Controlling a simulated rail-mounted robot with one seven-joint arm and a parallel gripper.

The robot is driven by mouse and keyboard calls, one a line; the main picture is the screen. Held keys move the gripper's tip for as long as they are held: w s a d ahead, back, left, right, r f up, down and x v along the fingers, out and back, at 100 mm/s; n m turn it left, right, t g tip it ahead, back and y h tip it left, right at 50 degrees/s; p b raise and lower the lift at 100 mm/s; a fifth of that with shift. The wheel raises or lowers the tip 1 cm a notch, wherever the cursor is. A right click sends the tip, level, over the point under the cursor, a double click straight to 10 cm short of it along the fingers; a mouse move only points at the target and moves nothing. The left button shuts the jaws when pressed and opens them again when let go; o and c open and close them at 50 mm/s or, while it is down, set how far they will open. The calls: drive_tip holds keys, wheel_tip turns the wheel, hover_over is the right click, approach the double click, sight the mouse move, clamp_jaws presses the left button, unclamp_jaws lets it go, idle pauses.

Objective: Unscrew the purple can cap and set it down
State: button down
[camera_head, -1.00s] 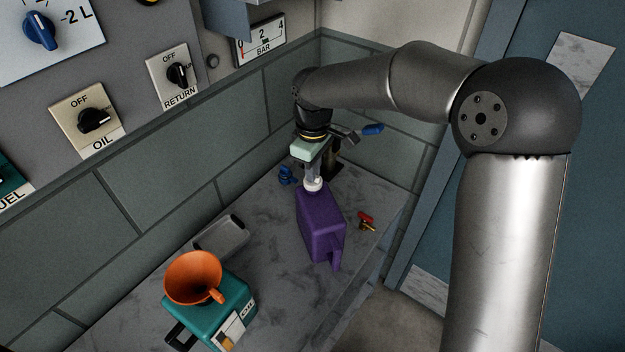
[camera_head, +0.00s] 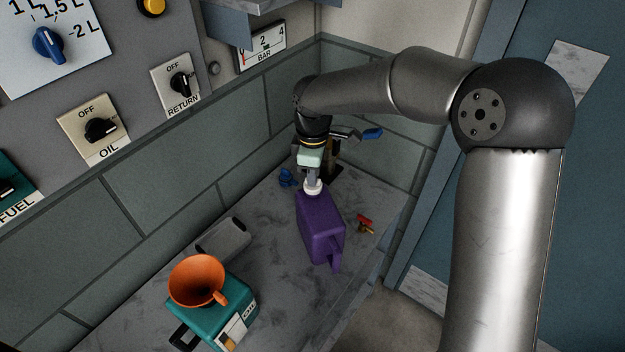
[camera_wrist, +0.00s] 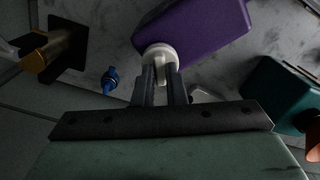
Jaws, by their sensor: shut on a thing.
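The purple can (camera_head: 320,228) stands on the marble counter with its handle toward the front right. Its white cap (camera_head: 313,187) sits at the can's far end, at the neck. My gripper (camera_head: 312,180) comes down from above and is shut on the cap. In the wrist view the two fingers (camera_wrist: 162,88) reach the white cap (camera_wrist: 160,57), with the purple can (camera_wrist: 200,30) just beyond it. I cannot tell whether the cap is still threaded on the neck; it shows no clear gap from the can.
A teal can (camera_head: 232,312) with an orange funnel (camera_head: 196,281) stands front left, beside a grey tray (camera_head: 224,240). A blue fitting (camera_head: 287,178) lies behind the purple can. A red-handled valve (camera_head: 364,224) lies to its right. The counter (camera_head: 275,262) between the cans is clear.

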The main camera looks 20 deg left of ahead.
drive_tip(key=shift+n, duration=0.5)
drive_tip(key=shift+r+n+p, duration=0.15)
drive_tip(key=shift+n+p, duration=0.25)
drive_tip(key=shift+p, duration=0.05)
drive_tip(key=shift+n+p, duration=0.8)
drive_tip(key=shift+n, duration=1.1)
drive_tip(key=shift+p, duration=0.35)
